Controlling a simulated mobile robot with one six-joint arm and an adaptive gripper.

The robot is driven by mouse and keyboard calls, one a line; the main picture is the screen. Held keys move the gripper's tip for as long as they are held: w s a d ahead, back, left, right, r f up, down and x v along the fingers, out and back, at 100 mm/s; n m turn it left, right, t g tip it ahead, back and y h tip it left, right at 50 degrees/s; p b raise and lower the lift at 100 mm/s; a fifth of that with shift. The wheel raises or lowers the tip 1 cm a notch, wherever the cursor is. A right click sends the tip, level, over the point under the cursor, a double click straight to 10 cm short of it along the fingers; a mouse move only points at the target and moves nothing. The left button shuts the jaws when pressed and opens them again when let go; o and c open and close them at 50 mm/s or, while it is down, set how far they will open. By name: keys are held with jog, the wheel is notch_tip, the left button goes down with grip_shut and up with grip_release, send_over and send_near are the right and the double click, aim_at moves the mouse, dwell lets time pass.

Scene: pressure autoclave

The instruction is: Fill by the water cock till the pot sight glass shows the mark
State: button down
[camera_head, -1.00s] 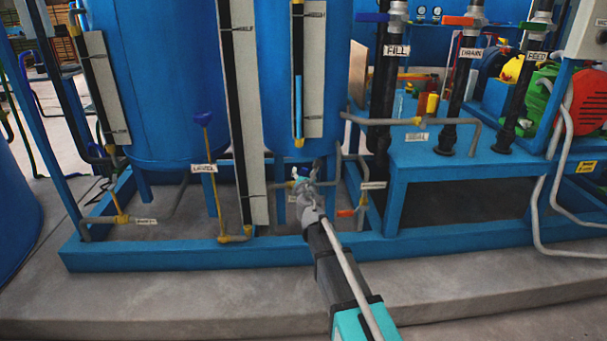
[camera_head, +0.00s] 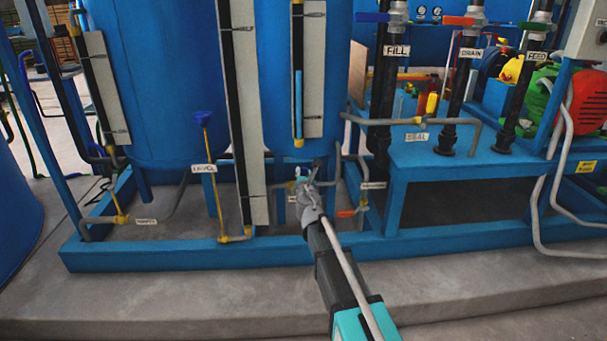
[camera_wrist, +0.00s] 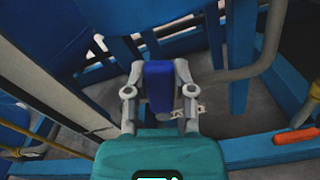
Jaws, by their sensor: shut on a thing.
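My gripper (camera_head: 304,178) reaches low in front of the middle blue pot (camera_head: 274,80), among the thin pipes under it. In the wrist view its fingers (camera_wrist: 158,92) are shut on a blue handle (camera_wrist: 158,74), which I take for the water cock's. The cock's body is hidden behind the gripper. The pot sight glass (camera_head: 298,100) is a narrow upright tube on a pale board on the pot's front. A bright blue column stands in its lower part, with black above. I cannot make out a mark on it.
A yellow stem with a blue top (camera_head: 203,119) stands to the left. Large black pipes labelled FILL (camera_head: 397,50), DRAIN (camera_head: 470,54) and FEED (camera_head: 537,56) stand to the right. An orange-red handle (camera_head: 345,213) lies close right of my gripper. A blue frame rail (camera_head: 180,256) crosses in front.

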jog(key=shift+a, duration=0.1)
jog(key=shift+a+r+n, duration=0.15)
jog(key=shift+a+n, duration=0.45)
jog(key=shift+n, duration=0.2)
jog(key=shift+c, duration=2.2)
grip_release()
jog(key=shift+s, duration=0.1)
jog(key=shift+s, duration=0.1)
jog(key=s+d, duration=0.1)
jog(key=s, duration=1)
jog(key=shift+s+d, duration=0.15)
jog(key=shift+s, duration=0.2)
